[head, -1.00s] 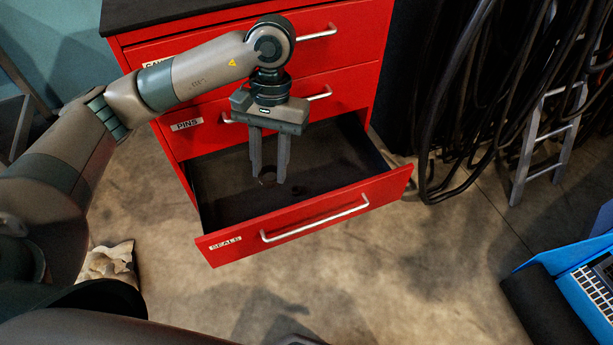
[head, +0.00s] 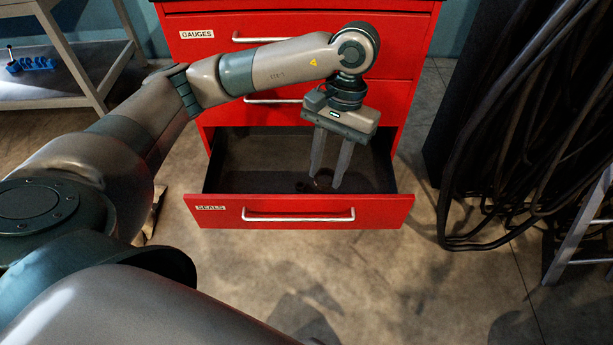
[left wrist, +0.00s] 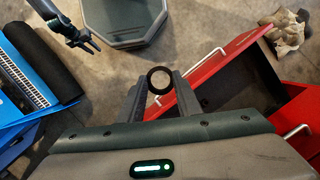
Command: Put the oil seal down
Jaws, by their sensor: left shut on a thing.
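The oil seal (head: 322,181) is a small dark ring. My left gripper (head: 326,184) is shut on it, one finger on each side, and points down within the outline of the open drawer in the head view. In the left wrist view, the seal (left wrist: 159,80) shows as a black ring between the fingertips (left wrist: 159,77). The open red drawer (head: 300,213) is labelled SEALS. I cannot tell how far the seal is above its dark floor. My right gripper (left wrist: 88,43) shows in the left wrist view, apart from the drawer, its fingers spread and empty.
The red cabinet (head: 300,75) has closed drawers above the open one; the top one is labelled GAUGES. Black cables (head: 530,150) hang at the right. A blue case (left wrist: 20,90) lies at the left in the wrist view. A crumpled paper-like bag (left wrist: 287,30) lies on the floor.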

